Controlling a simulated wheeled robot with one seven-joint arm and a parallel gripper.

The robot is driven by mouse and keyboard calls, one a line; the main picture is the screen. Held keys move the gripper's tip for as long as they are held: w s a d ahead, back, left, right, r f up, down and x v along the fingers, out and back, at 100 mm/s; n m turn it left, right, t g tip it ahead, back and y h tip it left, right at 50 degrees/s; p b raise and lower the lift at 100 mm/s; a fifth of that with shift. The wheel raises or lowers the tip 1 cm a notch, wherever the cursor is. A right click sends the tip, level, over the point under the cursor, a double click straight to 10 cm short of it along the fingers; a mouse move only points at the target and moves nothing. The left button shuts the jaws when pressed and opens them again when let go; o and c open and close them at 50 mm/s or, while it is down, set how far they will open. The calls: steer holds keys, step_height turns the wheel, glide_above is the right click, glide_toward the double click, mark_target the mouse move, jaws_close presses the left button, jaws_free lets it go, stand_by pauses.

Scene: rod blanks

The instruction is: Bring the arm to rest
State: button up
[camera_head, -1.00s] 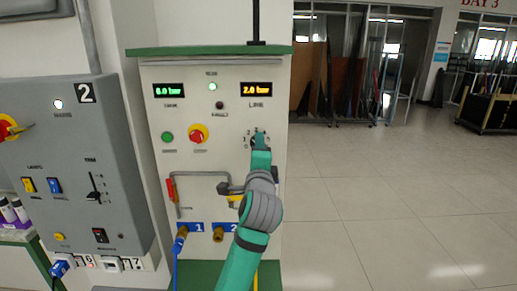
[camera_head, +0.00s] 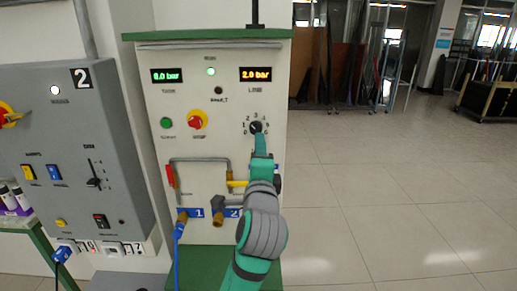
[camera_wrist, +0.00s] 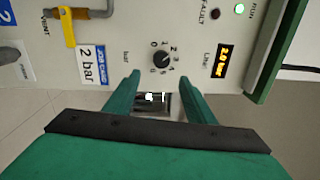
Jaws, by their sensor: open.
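My green arm reaches up in front of the white panel (camera_head: 215,90) in the head view. My gripper (camera_wrist: 156,80) is open in the wrist view, its two green fingers apart with nothing between them. The black numbered knob (camera_wrist: 160,61) lies just beyond the fingertips, apart from them as far as I can tell. The knob also shows in the head view (camera_head: 256,127), just above the end of my arm. The fingers themselves are hard to make out in the head view.
The panel carries a red and yellow switch (camera_head: 197,120), a green button (camera_head: 166,123), a red-handled lever (camera_head: 170,176) and a yellow handle (camera_wrist: 67,27). A grey box (camera_head: 75,140) stands at left. Open floor (camera_head: 390,200) lies to the right.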

steer(key=s+d+f+n, duration=0.1)
steer(key=s+f+n, duration=0.4)
steer(key=f, duration=0.6)
steer(key=s+d+f+n+g+h, duration=0.1)
steer(key=s+d+f+n, duration=0.15)
steer(key=s+f, duration=0.65)
steer(key=s+f+n, duration=0.4)
steer(key=f+n, duration=0.1)
steer(key=f, duration=0.9)
steer(key=s+f+n+g, duration=0.1)
steer(key=s+f+n, duration=0.1)
steer(key=s+f, duration=0.35)
steer(key=s+f+n, duration=0.2)
steer(key=s, duration=0.7)
steer(key=s+a+n, duration=0.1)
steer(key=s+a, duration=0.1)
steer(key=s, duration=0.6)
steer(key=s+a+n+g, duration=0.1)
steer(key=s+a, duration=0.1)
steer(key=s, duration=0.7)
steer(key=shift+s+f+y, duration=0.2)
steer(key=shift+s+y, duration=0.05)
steer(key=shift+y, duration=0.05)
